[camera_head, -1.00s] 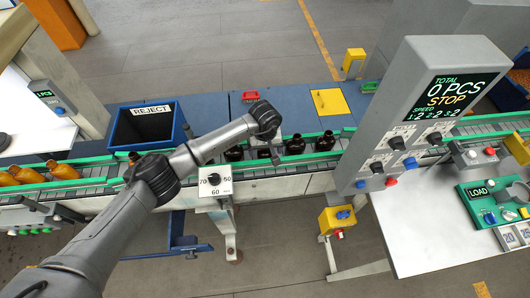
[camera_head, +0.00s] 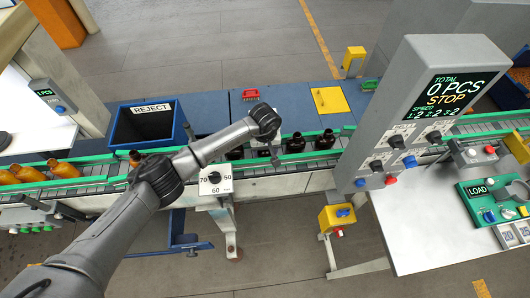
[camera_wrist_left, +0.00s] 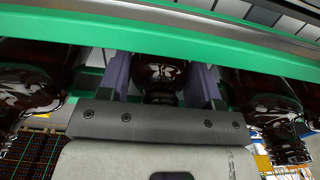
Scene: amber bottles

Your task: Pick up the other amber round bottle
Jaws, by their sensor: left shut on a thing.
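Dark brown round bottles stand in a row on the conveyor, between its green rails. In the head view, two of them (camera_head: 296,143) (camera_head: 325,140) stand right of my left gripper (camera_head: 276,158), and another (camera_head: 234,154) is partly hidden by my arm. In the left wrist view, my left gripper (camera_wrist_left: 160,62) has its two fingers on either side of one dark amber bottle (camera_wrist_left: 158,76) and is shut on it. Neighbouring bottles (camera_wrist_left: 28,85) (camera_wrist_left: 272,108) stand on both sides of the fingers. My right gripper is not in view.
A blue REJECT bin (camera_head: 118,131) is behind the belt. A grey control panel (camera_head: 415,110) rises at the right. The green rail (camera_wrist_left: 150,35) runs close to the fingers.

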